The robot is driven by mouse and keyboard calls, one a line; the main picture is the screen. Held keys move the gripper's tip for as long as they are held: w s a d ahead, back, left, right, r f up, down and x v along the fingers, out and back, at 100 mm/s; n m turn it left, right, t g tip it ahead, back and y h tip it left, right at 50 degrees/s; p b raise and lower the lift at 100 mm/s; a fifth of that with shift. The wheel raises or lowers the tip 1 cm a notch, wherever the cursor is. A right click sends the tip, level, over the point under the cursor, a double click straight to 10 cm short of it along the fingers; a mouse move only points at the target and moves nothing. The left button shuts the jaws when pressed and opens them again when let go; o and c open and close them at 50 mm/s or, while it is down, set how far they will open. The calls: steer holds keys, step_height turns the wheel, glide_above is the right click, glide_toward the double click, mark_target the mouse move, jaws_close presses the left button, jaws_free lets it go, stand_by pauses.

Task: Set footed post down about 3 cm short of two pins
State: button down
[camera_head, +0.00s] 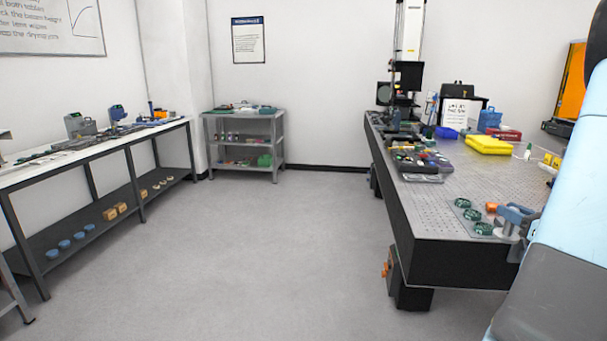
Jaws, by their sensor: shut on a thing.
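A light blue and grey link of my arm fills the right edge of the view. My gripper cannot be made out; the link covers that side of the table. On the near right part of the perforated optical table (440,205) is a blue-grey piece (515,213) with a silvery upright part (504,228) below it. I cannot tell whether this is the footed post or a fixture. Its right side is partly hidden by my arm. Two pins cannot be made out at this size.
A clear plate (468,217) with green round parts lies left of the blue-grey piece, near an orange block (491,207). A parts tray (420,161) and yellow case (488,144) stand farther back. The floor (250,260) is clear between the table and left bench (90,145).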

steer(key=w+a+f+n+g+y, duration=0.2)
steer(key=w+a+f, duration=0.4)
steer(key=a+f, duration=0.3)
steer(key=w+a+f+n+g+y, duration=0.2)
steer(key=w+a+f+y, duration=0.3)
steer(key=a+f, duration=0.5)
steer(key=w+a+f+n+g+y, duration=0.3)
steer(key=w+a+f, duration=0.6)
steer(key=a, duration=0.7)
steer(key=shift+w+a+f+n+y, duration=0.2)
steer(key=shift+a+f+n+y, duration=0.2)
steer(key=shift+f+n, duration=0.3)
steer(key=shift+d+r, duration=0.1)
steer(key=shift+d, duration=0.05)
